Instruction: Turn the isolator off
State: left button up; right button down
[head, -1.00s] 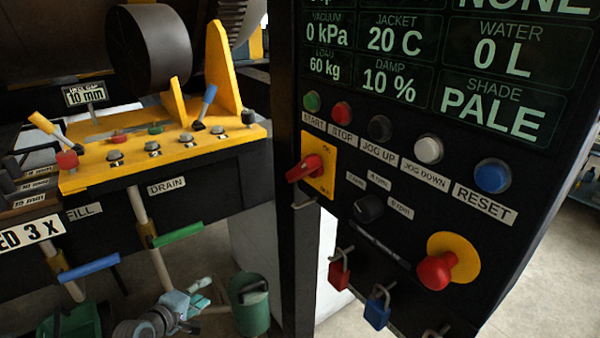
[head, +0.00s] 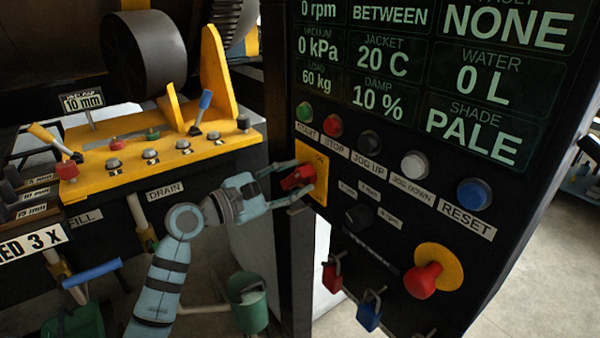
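The isolator is a red rotary handle (head: 298,178) on a yellow plate (head: 318,172) at the left edge of the black control panel. The handle points left and slightly down. My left gripper (head: 303,176) is at the handle, coming from the left. Its fingers are spread, one above and one below the red handle. I cannot tell whether either finger touches it. The lettering on the yellow plate is too small or covered to read. My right gripper is not in view.
The push buttons, with the blue reset button (head: 475,194), sit above and right of the isolator. A black selector knob (head: 359,217), a red emergency stop (head: 423,280), a red padlock (head: 332,276) and a blue padlock (head: 369,312) are below. A yellow control shelf (head: 150,140) stands left.

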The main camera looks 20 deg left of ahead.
pick_arm(q)
jog(key=shift+w+d, duration=0.5)
jog(key=shift+a, duration=0.15)
